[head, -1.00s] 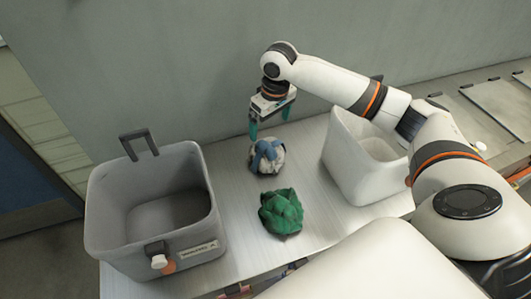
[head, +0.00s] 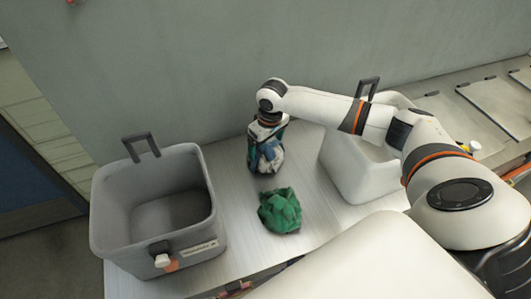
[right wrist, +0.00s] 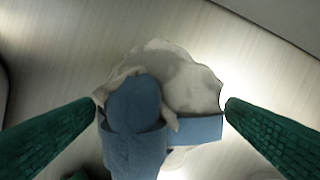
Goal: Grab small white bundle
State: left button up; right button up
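The small white bundle (head: 268,160) with a blue strap stands on the table near the wall. In the right wrist view, the bundle (right wrist: 180,80) fills the middle, with its blue band toward the bottom. My right gripper (head: 265,163) is lowered over it from above. Its two green fingers are apart, one on each side of the bundle, with the tips very close to its sides. I cannot tell whether they touch it, and no squeeze shows. My left gripper is not in view.
A green bundle (head: 280,211) lies on the table (head: 240,235) just in front of the white one. A grey open bin (head: 105,235) stands at the left. A white bin (head: 345,180) stands at the right, partly behind my right arm. The wall is close behind.

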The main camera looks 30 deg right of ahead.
jog(key=c, duration=0.7)
jog(key=shift+r, duration=0.1)
